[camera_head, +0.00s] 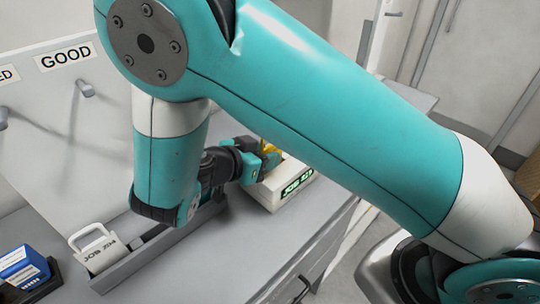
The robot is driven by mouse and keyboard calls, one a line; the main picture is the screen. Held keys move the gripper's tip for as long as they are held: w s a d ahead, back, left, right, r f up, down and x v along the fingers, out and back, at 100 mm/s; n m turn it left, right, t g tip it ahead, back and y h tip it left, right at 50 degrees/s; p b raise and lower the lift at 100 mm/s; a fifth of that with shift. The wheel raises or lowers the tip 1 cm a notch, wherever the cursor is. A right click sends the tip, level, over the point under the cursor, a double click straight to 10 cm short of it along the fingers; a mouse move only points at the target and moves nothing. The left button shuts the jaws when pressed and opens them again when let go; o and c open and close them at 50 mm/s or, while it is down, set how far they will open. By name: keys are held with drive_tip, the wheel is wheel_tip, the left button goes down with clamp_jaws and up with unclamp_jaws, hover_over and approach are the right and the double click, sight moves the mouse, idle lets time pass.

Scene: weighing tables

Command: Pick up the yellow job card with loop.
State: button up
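My gripper (262,160) is at the scale, pointing right, mostly beyond my teal arm. A small yellow thing (267,147) shows at its fingers, above the scale. Most of it is hidden by the gripper and my arm, so I cannot tell whether it is the yellow job card or whether the fingers hold it. No loop shows on it. A white card with a loop handle (96,249), marked JOB and a number, leans in a grey rack at the lower left.
The white scale (290,188) with a lit green display stands on the grey table (215,262). A blue box (22,268) sits in a dark holder at the left. The grey rack (150,250) runs along the table. A back panel bears a GOOD sign (67,57) and pegs (86,89).

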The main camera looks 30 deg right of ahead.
clamp_jaws()
drive_tip(key=shift+r, duration=0.1)
wheel_tip(320, 180, up, 10)
drive_tip(key=shift+r+b, duration=0.15)
drive_tip(key=shift+b, duration=0.45)
wheel_tip(320, 180, up, 10)
drive_tip(key=p, duration=0.8)
drive_tip(key=shift+f, duration=0.2)
